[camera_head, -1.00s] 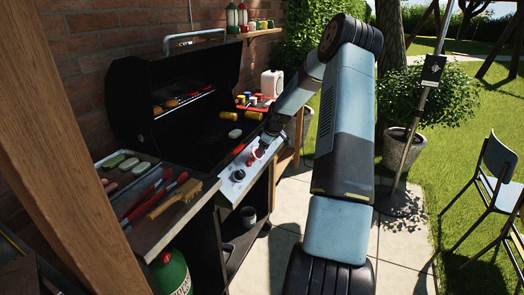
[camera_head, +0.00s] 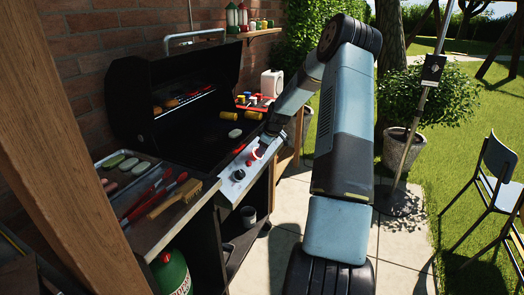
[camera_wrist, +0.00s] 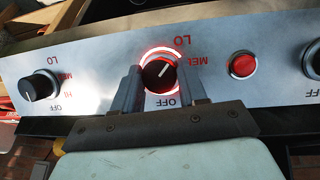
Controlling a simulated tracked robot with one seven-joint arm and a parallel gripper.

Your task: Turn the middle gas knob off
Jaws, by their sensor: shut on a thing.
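The middle gas knob (camera_wrist: 158,74) is black with a pale pointer line and a glowing red ring around it. Its pointer is tilted to the upper right in the wrist view, roughly toward the LO lettering and away from OFF below it. My gripper (camera_wrist: 160,82) is shut on this knob, one grey finger on each side. In the head view the lit ring (camera_head: 256,153) shows on the grill's metal front panel (camera_head: 228,190), and my forearm partly hides that end of the panel.
Another black knob (camera_wrist: 40,85) is at the left, a red button (camera_wrist: 242,65) and a partly cut-off knob (camera_wrist: 314,60) at the right. Tongs, a brush (camera_head: 174,199) and a food tray (camera_head: 104,160) lie on the side shelf. A green gas bottle (camera_head: 170,274) stands below.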

